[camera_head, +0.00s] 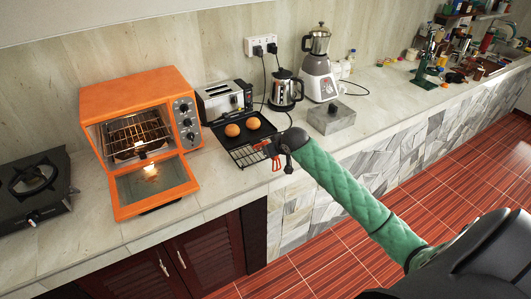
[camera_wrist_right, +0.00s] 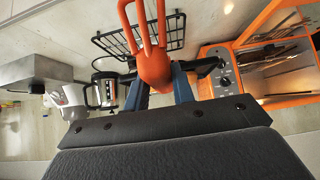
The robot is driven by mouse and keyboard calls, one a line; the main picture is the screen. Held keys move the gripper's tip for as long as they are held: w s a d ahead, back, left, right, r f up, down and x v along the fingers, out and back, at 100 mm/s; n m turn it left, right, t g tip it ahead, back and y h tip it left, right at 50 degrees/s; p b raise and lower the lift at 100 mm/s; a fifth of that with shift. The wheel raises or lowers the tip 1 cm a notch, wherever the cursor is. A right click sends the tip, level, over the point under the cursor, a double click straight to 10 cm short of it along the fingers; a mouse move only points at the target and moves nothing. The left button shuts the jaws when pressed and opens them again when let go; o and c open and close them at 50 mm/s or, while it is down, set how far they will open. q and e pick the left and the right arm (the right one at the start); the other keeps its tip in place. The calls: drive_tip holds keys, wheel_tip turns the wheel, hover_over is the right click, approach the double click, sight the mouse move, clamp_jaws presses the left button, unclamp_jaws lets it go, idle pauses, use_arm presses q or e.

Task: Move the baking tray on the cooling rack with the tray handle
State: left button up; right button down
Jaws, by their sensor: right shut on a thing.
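The black baking tray (camera_head: 217,133) carries two round brown buns (camera_head: 232,130) and lies on the counter in front of the toaster. The black wire cooling rack (camera_head: 243,158) is just in front of the tray, at the counter's front part; it also shows in the wrist view (camera_wrist_right: 108,42). My right gripper (camera_head: 278,150) is shut on the red tray handle (camera_wrist_right: 152,66), above the rack's right side. The handle's red part also shows in the head view (camera_head: 275,163). I cannot tell whether the handle touches the tray. My left gripper is out of view.
An orange oven (camera_head: 140,100) stands left with its door (camera_head: 155,187) down over the counter. A toaster (camera_head: 222,101), a kettle (camera_head: 285,92) and a blender (camera_head: 318,70) stand behind. A grey metal box (camera_head: 331,118) sits right of the rack. A stove (camera_head: 35,185) is far left.

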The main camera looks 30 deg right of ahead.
drive_tip(key=d, duration=0.6)
idle(0.3)
wheel_tip(320, 180, down, 11)
drive_tip(key=b, duration=0.3)
drive_tip(key=shift+f, duration=0.2)
idle(4.9)
drive_tip(key=shift+s+f+p, duration=0.1)
drive_tip(key=shift+p, duration=0.25)
idle(0.9)
